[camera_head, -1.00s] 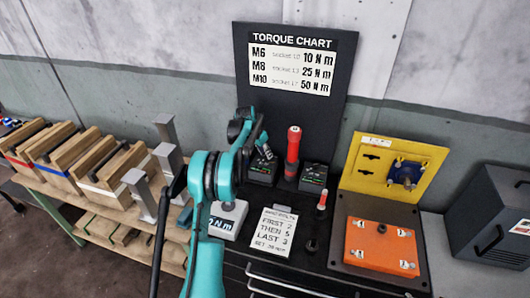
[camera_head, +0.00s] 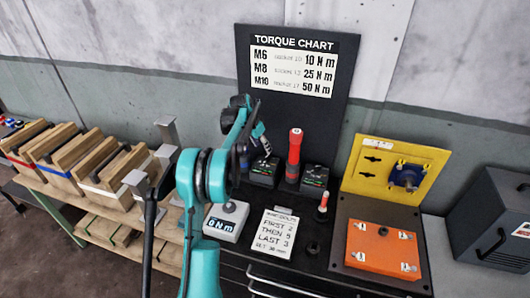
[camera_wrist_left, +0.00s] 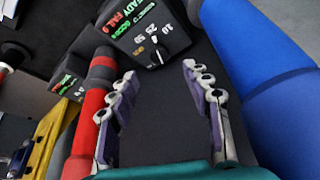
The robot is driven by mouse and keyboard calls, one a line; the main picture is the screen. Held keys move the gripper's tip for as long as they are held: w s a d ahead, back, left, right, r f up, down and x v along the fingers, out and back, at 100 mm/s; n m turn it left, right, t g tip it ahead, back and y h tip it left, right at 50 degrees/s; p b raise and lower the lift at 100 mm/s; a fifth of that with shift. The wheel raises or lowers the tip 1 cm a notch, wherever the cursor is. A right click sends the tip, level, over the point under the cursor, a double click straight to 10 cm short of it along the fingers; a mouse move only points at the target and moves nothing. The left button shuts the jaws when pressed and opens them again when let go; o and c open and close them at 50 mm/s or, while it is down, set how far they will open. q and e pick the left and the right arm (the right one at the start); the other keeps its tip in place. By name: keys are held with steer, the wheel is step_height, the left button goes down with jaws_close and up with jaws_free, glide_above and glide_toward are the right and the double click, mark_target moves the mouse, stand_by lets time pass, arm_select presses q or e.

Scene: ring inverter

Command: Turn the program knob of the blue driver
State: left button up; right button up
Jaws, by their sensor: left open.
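The blue driver (camera_wrist_left: 285,100) shows as a large blue cylinder at the right of the left wrist view; my left arm mostly hides it in the head view. A black box (camera_wrist_left: 165,25) with a display, the marks 10, 25 and 50 and a small knob (camera_wrist_left: 157,52) lies between the blue and red drivers. The same box (camera_head: 263,173) stands left of the red driver in the head view. My left gripper (camera_wrist_left: 160,75) is open and empty, its purple-padded fingers apart in front of the knob box. It also shows in the head view (camera_head: 260,137), above the box.
The red driver (camera_head: 294,152) stands close beside the left finger in the wrist view. A second black box (camera_head: 315,179) is to its right. A torque chart (camera_head: 292,70) stands behind. A grey 0 N m unit (camera_head: 226,221) and a notice (camera_head: 274,232) lie in front.

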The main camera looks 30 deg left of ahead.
arm_select(q)
steer(key=v, duration=0.5)
stand_by(0.4)
